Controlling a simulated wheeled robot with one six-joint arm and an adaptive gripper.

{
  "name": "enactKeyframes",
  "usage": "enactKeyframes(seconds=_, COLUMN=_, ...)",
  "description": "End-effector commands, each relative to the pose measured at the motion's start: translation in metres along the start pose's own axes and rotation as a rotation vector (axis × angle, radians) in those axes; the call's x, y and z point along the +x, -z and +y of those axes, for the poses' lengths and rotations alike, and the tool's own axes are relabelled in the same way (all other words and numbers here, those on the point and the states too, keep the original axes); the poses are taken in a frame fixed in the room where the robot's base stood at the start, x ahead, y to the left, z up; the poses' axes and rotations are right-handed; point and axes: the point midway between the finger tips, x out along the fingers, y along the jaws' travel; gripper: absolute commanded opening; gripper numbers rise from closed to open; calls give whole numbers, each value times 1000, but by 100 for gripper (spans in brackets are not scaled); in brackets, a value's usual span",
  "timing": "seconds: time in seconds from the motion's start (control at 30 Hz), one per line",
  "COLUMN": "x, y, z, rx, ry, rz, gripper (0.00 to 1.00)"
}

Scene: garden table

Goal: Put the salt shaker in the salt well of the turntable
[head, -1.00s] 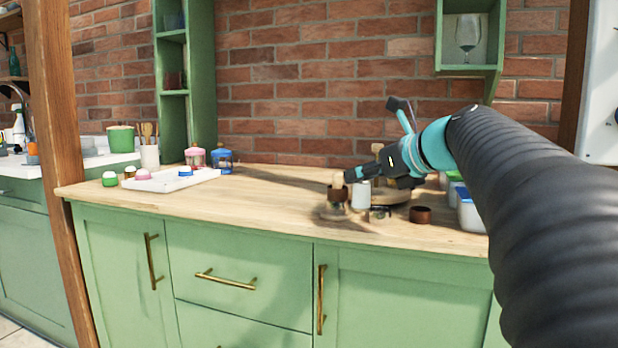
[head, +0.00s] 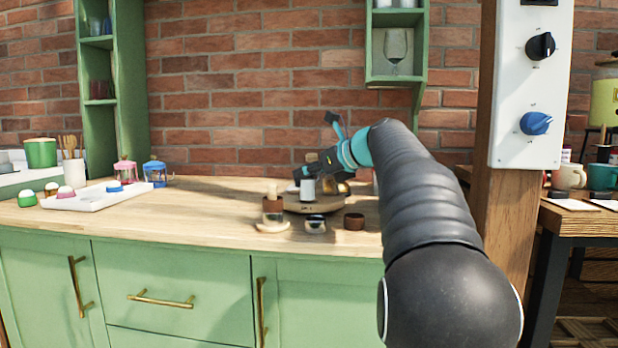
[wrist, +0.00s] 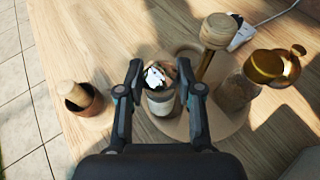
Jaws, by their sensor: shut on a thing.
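My gripper (wrist: 160,85) is shut on the salt shaker (wrist: 160,76), which has a shiny top and a pale body. In the head view the shaker is a white cylinder (head: 308,188) over the front left part of the turntable (head: 325,206). The turntable is a round wooden disc, and it also shows in the wrist view (wrist: 222,122). The shaker looks upright. I cannot tell whether its base touches the turntable. The salt well is not clearly visible; the shaker and jaws cover that area.
A wooden mill (wrist: 215,32) and a brass-lidded jar (wrist: 240,90) stand on the turntable, right of my gripper. A small jar (head: 315,224) and a brown cup (head: 354,221) are in front. The counter's left middle is clear.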

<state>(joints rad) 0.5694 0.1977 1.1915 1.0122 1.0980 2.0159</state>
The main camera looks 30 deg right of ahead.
Motion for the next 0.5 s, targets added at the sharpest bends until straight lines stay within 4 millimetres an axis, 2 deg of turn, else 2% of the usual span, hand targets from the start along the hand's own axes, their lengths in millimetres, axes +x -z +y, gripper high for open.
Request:
enactKeyframes(seconds=0.1, x=8, y=2, z=-10, rx=0, ry=-1, rz=1, gripper=0)
enactKeyframes(seconds=0.2, x=11, y=12, z=-9, rx=0, ry=0, rz=0, gripper=0)
enactKeyframes(seconds=0.5, x=11, y=12, z=-9, rx=-1, ry=0, rz=-1, gripper=0)
